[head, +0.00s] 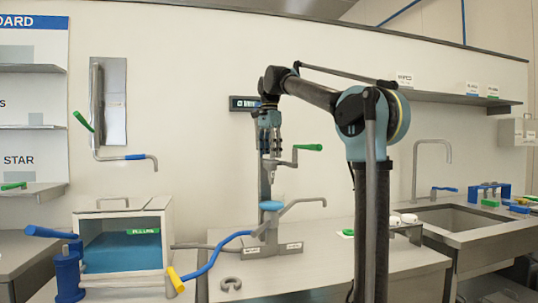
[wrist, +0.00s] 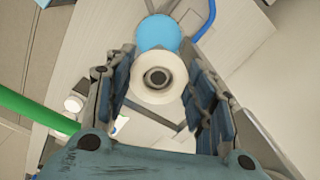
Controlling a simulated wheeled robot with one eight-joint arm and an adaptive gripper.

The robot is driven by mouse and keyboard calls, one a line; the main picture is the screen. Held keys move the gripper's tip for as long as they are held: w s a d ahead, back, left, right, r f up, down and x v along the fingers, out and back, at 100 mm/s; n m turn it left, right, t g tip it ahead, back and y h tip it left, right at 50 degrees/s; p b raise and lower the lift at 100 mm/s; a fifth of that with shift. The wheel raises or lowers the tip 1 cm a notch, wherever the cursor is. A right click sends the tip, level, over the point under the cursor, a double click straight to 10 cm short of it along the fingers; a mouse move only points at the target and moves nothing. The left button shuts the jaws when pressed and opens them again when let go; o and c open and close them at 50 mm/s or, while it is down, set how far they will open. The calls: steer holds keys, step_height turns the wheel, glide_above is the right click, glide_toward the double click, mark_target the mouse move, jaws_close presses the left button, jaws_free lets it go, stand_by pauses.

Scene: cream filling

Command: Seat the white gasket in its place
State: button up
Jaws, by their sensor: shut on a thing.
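My gripper (head: 270,150) points down above the filling machine (head: 272,246) in the head view. In the wrist view my gripper (wrist: 158,92) has its fingers on both sides of a round white piece with a dark ringed centre, which looks like the white gasket (wrist: 140,88). It is shut on this piece. The piece cannot be made out clearly between the fingers in the head view. The machine's blue disc (head: 271,205) is below my gripper; in the wrist view the blue disc (wrist: 158,33) shows just beyond the white piece. The exact seat cannot be made out.
A green-handled lever (head: 308,147) sticks out right of my gripper, and a grey spout (head: 303,203) lies lower. A blue hose (head: 215,256) runs left. A grey ring (head: 231,283) lies on the counter. White round parts (head: 405,218) sit on a small stand at right.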

steer(key=shift+f, duration=0.25)
stand_by(0.3)
steer(key=o, duration=1)
steer(key=shift+r, duration=0.1)
steer(key=shift+r, duration=3.45)
